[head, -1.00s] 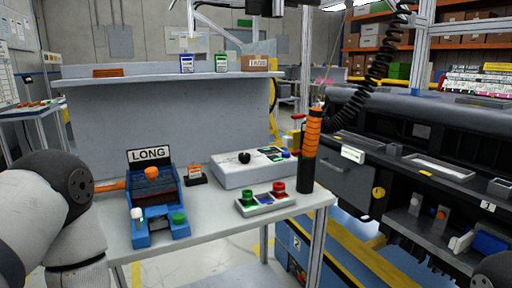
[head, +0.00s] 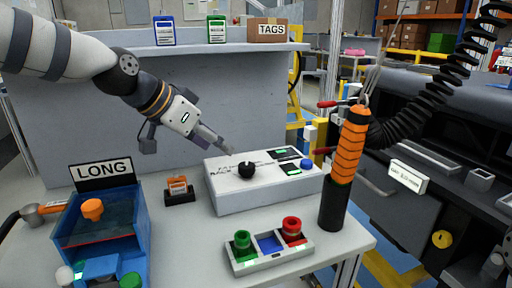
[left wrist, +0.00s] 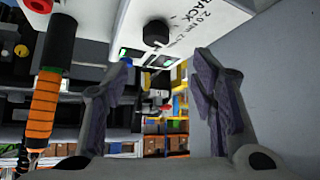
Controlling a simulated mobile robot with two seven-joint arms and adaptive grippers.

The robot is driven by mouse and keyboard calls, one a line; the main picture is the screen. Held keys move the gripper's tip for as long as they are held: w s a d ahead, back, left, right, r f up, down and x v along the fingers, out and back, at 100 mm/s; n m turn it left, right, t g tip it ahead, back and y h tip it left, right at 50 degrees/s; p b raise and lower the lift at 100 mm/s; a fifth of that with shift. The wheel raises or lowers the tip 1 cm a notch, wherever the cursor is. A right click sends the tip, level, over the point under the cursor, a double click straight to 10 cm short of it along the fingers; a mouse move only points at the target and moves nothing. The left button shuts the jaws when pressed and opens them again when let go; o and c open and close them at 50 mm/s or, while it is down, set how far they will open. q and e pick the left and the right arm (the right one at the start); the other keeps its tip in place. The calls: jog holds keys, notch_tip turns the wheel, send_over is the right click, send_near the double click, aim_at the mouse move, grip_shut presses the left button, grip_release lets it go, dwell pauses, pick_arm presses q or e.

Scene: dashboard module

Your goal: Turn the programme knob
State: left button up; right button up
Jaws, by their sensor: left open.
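The black programme knob (head: 246,170) sits on the top face of a white control box (head: 240,199) on the bench. The box also carries small green-lit displays and a blue button (head: 306,164). In the left wrist view the knob (left wrist: 156,33) shows near the top, beyond and between the fingertips. My left gripper (head: 187,145) is open and empty, above and to the left of the box, apart from the knob. Its two spread fingers also show in the left wrist view (left wrist: 162,64). My right gripper is not in view.
An orange-and-black tool (head: 346,165) on a coiled cable stands right of the box. A tray with green and red buttons (head: 268,250) lies in front. The blue LONG bin (head: 100,240) and an orange-labelled stand (head: 179,191) are left. A shelf runs behind.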

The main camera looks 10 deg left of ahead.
aim_at(246, 166)
pick_arm(q)
jog(key=shift+w+d+f, duration=0.25)
jog(key=shift+d+f, duration=0.1)
jog(key=shift+f, duration=0.3)
jog(key=shift+w+d+f, duration=0.2)
jog(key=shift+d+f, duration=0.15)
jog(key=shift+f, duration=0.25)
jog(key=b+x, duration=0.1)
jog(key=x, duration=0.6)
jog(key=shift+w+d+f, duration=0.1)
jog(key=shift+w+f, duration=0.1)
jog(key=shift+w+d+f+b, duration=0.1)
jog(key=shift+w+d+b, duration=0.1)
jog(key=shift+w+b, duration=0.1)
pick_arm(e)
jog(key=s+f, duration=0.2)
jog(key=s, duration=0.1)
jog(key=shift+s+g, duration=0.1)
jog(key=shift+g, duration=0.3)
pick_arm(q)
jog(key=c, duration=1.1)
